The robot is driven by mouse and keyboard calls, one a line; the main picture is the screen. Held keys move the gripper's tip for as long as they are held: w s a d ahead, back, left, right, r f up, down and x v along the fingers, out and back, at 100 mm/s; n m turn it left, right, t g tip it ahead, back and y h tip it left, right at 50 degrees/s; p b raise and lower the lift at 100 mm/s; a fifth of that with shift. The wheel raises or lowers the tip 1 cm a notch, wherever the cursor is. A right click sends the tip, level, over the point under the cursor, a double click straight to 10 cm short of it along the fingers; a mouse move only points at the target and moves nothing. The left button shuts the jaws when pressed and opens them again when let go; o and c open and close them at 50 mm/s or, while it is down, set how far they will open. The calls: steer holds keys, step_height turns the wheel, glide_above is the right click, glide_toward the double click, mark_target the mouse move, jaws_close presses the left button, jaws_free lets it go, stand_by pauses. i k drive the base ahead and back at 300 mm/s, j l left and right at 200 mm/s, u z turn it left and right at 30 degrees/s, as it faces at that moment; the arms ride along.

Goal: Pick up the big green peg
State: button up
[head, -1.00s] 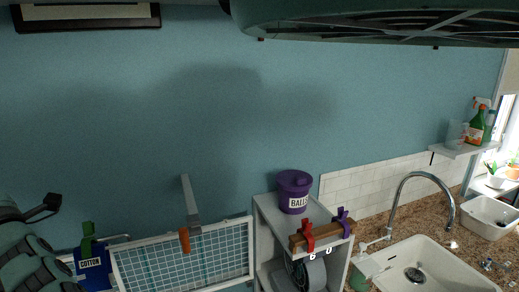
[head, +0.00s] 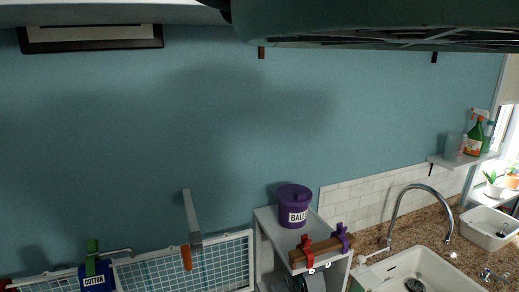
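The bag's lower part is cut off by the picture's bottom edge. My gripper is not in view, so its place relative to the peg and its opening cannot be seen.
A wire grid rack (head: 220,265) runs right of the bag, with a grey bar with an orange end (head: 187,258) before it. Red (head: 307,251) and purple (head: 342,238) pegs sit on a wooden rail by a purple jar (head: 294,206). A sink (head: 400,265) is at right. A dark green fixture (head: 380,22) hangs overhead.

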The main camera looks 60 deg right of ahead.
mark_target(92, 245)
steer(key=i+j+z, duration=0.1)
steer(key=j+z, duration=0.2)
steer(key=z, duration=0.15)
steer(key=j+z, duration=0.3)
steer(key=z, duration=0.2)
steer(key=j+z, duration=0.7)
steer(key=z, duration=0.2)
steer(key=k+j+z, duration=0.1)
steer(key=j+z, duration=0.2)
steer(key=z, duration=0.15)
steer(key=k+j+z, duration=0.15)
steer(key=z, duration=0.35)
steer(key=j, duration=0.1)
